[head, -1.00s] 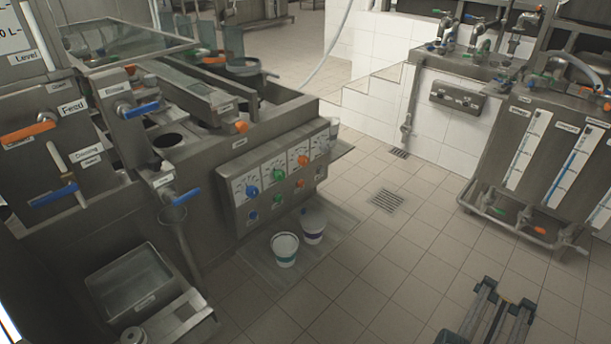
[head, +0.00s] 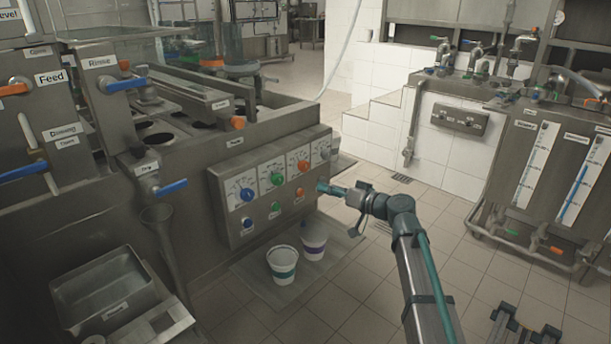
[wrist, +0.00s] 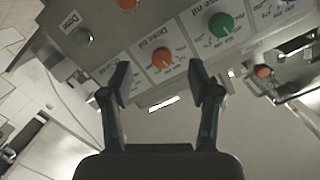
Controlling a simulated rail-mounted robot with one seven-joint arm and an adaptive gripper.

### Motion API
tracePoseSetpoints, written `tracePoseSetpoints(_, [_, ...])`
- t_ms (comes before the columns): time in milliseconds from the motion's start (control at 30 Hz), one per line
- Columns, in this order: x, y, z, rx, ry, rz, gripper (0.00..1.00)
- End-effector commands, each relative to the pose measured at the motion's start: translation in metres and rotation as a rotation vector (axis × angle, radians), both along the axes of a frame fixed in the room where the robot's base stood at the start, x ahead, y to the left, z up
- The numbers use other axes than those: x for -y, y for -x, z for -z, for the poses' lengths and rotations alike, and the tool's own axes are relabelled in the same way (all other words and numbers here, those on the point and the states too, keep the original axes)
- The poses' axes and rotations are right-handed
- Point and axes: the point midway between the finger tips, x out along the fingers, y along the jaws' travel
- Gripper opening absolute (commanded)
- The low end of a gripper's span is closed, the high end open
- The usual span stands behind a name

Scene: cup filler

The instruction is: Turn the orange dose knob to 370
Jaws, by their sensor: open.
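The orange dose knob (head: 303,166) is on the sloped front panel, between the green and grey knobs. In the wrist view the picture is turned over, and the orange knob (wrist: 162,59) sits on a white dial plate marked "Dose". My gripper (wrist: 160,82) is open and empty. Its fingertips lie either side of the knob in that view, with the knob beyond them; no contact shows. In the head view my gripper (head: 324,188) is in front of the panel, just right of and below the knob. The dial numbers are too small to read.
The green knob (wrist: 221,25) and grey knob (wrist: 83,38) flank the dose knob. An orange button (head: 299,192) sits below it. Two cups (head: 282,264) (head: 313,242) stand on the low platform under the panel. The tiled floor right of the panel is open.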

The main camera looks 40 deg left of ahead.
Motion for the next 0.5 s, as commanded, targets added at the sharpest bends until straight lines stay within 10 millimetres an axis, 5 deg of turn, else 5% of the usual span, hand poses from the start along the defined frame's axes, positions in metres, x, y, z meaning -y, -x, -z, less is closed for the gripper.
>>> tracePoseSetpoints(133, [-0.005,-0.012,-0.023,0.077,-0.101,0.021,0.61])
tracePoseSetpoints(500, [-0.028,-0.017,-0.023,0.158,-0.106,0.027,0.61])
